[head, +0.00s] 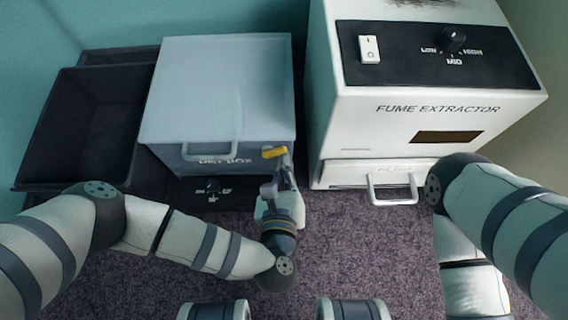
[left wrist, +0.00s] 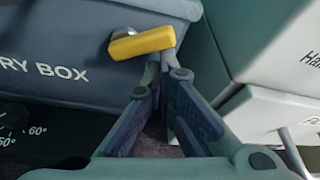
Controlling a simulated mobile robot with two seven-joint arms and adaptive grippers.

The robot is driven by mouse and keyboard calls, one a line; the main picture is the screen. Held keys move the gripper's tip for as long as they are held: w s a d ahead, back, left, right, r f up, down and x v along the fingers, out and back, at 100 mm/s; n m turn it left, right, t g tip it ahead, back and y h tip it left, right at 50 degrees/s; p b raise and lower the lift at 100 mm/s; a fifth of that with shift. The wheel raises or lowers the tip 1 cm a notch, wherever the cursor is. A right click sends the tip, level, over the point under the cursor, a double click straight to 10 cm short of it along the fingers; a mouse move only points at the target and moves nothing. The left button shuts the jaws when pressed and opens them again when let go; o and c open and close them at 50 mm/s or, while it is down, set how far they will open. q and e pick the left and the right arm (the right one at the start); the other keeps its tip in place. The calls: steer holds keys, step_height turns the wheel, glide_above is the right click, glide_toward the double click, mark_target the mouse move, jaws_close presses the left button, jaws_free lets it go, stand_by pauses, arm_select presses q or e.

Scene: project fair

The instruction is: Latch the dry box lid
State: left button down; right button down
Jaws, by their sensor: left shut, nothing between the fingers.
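The dry box (head: 222,105) stands at the back centre with its pale lid (head: 218,85) down. A grey handle (head: 210,150) sits at the lid's front edge. The yellow latch (head: 274,152) is at the box's front right corner and lies nearly level, slightly tilted. It shows close up in the left wrist view (left wrist: 142,42), with a grey round pivot partly behind it. My left gripper (head: 284,170) is shut and empty, its fingertips (left wrist: 162,68) just below the latch's right part. I cannot tell whether they touch it. My right gripper is out of view.
The white fume extractor (head: 400,125) stands close to the right of the box, with a handled drawer (head: 390,185) low in front. An open black bin (head: 85,125) is at the left. A dial panel (head: 212,190) sits below the box front. Grey speckled surface (head: 345,240) is clear in front.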

mark_target(285, 153)
arm_select(q)
steer(key=shift+r, duration=0.4)
steer(key=shift+r+n+h, duration=0.35)
steer(key=shift+n+h, duration=0.05)
steer(key=shift+n, duration=0.2)
steer(key=shift+r, duration=0.1)
steer(key=shift+r, duration=0.1)
stand_by(1.2)
steer(key=shift+r+p, duration=0.5)
steer(key=shift+r, duration=0.25)
